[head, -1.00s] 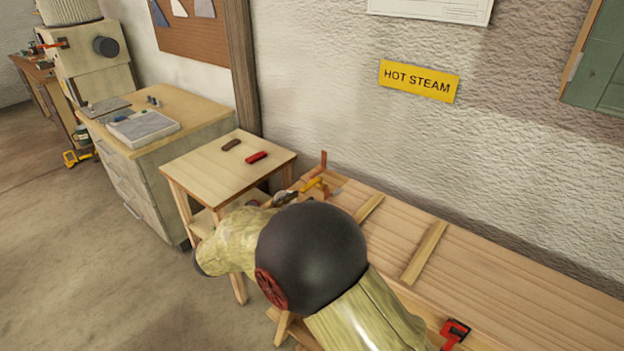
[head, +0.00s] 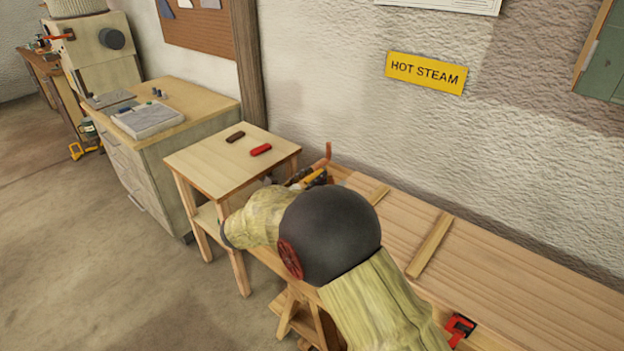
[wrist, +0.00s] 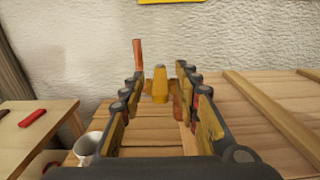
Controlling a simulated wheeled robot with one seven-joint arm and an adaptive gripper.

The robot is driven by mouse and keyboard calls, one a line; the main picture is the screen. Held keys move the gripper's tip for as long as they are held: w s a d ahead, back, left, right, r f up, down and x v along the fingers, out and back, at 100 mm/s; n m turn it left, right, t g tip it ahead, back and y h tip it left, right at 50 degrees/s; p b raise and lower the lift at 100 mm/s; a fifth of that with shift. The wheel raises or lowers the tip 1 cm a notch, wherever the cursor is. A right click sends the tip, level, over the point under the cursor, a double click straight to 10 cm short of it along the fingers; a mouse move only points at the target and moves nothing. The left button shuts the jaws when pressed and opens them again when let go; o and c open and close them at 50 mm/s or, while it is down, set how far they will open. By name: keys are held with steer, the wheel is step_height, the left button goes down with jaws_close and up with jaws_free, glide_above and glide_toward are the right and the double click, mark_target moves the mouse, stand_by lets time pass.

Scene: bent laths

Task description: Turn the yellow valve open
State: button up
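The yellow valve handle (wrist: 160,84) shows in the wrist view, straight ahead at the far end of the bench, beside an upright copper pipe (wrist: 138,55). In the head view the yellow handle (head: 315,176) is small and partly hidden by my arm. My gripper (wrist: 158,82) is open, with its two fingers apart to the left and right of the handle in the picture. I cannot tell whether the fingertips reach fully around it or whether either touches it.
The wooden bench (head: 500,270) runs along the wall, with a loose lath (head: 430,245) and a red clamp (head: 460,328) on it. A white mug (wrist: 88,148) stands left of the gripper. A small side table (head: 210,165) holds a red block (head: 261,150).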

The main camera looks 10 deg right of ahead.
steer(key=shift+c, duration=0.5)
jaws_close()
stand_by(0.3)
